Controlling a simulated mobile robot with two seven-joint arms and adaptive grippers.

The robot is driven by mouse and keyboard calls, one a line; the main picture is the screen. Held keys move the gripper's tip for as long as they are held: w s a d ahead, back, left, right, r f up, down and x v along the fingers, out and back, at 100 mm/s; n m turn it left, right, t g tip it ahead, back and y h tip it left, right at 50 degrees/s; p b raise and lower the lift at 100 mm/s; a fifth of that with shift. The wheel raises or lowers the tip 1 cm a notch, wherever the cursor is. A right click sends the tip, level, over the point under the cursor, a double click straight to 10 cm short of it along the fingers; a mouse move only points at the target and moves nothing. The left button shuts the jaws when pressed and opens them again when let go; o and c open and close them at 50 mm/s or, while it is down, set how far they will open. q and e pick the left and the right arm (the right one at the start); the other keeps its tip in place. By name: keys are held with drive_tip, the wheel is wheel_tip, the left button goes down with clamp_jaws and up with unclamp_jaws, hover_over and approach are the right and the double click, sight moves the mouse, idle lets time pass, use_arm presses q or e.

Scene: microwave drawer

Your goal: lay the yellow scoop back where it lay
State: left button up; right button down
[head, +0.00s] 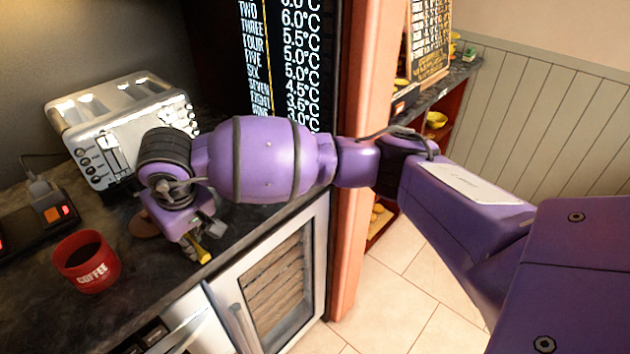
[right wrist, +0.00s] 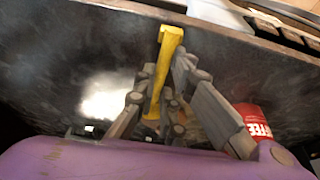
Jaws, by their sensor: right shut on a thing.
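The yellow scoop (head: 203,256) is in my right gripper (head: 198,238), over the dark counter near its front edge. In the right wrist view the yellow scoop (right wrist: 168,50) points away from the gripper (right wrist: 162,82), with the grey fingers shut around it on both sides. I cannot tell whether the scoop touches the counter. Its far part and the fingertips are partly hidden in the head view by my wrist. My left gripper is not in view.
A red coffee mug (head: 86,262) stands on the counter (head: 150,275) left of the gripper. A silver toaster (head: 85,115) stands behind. A brown round piece (head: 143,224) lies beside the gripper. A glass-fronted cabinet (head: 275,295) is below the counter edge.

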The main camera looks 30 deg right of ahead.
drive_tip(key=c, duration=1.8)
unclamp_jaws()
drive_tip(key=shift+o, duration=0.3)
